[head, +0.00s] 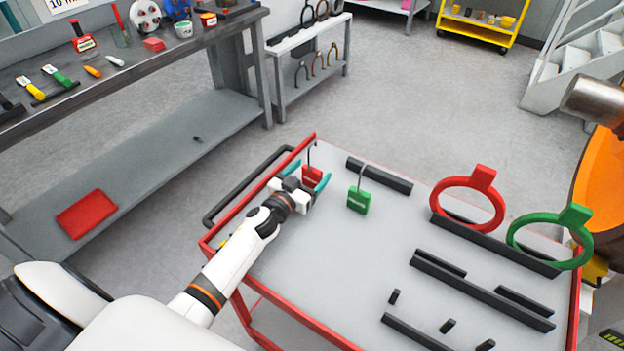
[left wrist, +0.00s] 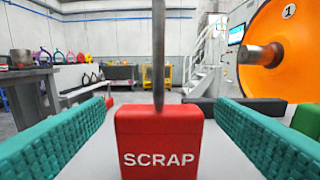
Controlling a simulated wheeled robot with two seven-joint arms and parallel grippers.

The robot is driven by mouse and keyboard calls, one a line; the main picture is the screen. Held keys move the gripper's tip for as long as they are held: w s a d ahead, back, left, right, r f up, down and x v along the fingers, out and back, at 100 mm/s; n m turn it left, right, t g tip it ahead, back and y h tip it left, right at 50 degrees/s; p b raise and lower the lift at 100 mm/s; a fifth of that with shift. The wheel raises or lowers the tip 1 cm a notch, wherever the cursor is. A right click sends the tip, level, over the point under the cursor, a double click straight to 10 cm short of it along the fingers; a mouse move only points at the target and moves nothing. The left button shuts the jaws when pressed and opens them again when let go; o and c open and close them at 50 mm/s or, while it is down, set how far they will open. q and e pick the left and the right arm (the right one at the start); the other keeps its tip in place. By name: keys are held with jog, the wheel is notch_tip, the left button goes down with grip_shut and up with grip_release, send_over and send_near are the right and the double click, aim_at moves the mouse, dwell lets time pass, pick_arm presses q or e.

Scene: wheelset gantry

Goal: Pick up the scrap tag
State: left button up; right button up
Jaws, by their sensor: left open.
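The scrap tag (head: 313,174) is a small red block with a thin metal hook rising from it, at the back left of the cart top. In the left wrist view the red tag (left wrist: 160,145) faces me with the white word SCRAP, and its metal rod rises from its top. My left gripper (head: 309,187) is open around the tag. Its teal fingers stand one on each side, with a visible gap to the tag in the left wrist view (left wrist: 160,135). The tag's lower part is hidden in both views. My right gripper is not in view.
A green tag (head: 357,200) with a similar hook stands just right of the scrap tag. A black bar (head: 380,175) lies behind it. A red ring (head: 467,211) and a green ring (head: 549,248) stand at the right.

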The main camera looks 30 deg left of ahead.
pick_arm(q)
jog(key=shift+w+f, duration=0.1)
jog(key=shift+w, duration=0.6)
jog(key=shift+s, duration=0.15)
jog(key=shift+c, duration=1.2)
jog(key=c, duration=0.8)
